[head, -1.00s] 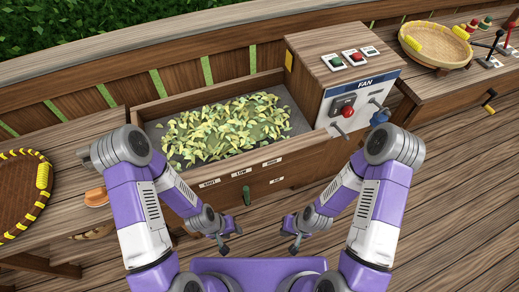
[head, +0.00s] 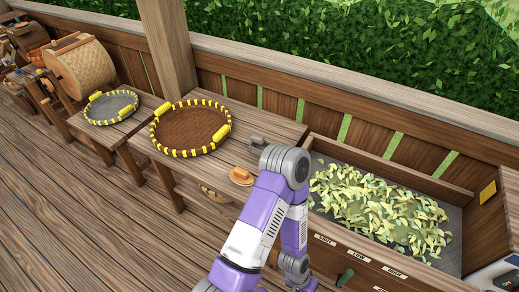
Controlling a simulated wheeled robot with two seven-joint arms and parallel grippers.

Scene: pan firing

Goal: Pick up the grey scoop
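I cannot make out a grey scoop in the head view. My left arm comes up from the bottom edge, bent at the elbow. Its wrist end, with the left gripper (head: 300,284), is at the bottom edge, in front of the leaf bin; its fingers are too cut off to tell open from shut. My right gripper is out of view.
A wooden bin (head: 460,190) holds green-yellow leaves (head: 375,210). Left of it, a table (head: 270,128) bears a brown woven tray (head: 190,128) and a small orange-brown object (head: 241,176). A grey yellow-rimmed tray (head: 110,107) and a woven drum (head: 82,68) stand further left. The deck at left is clear.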

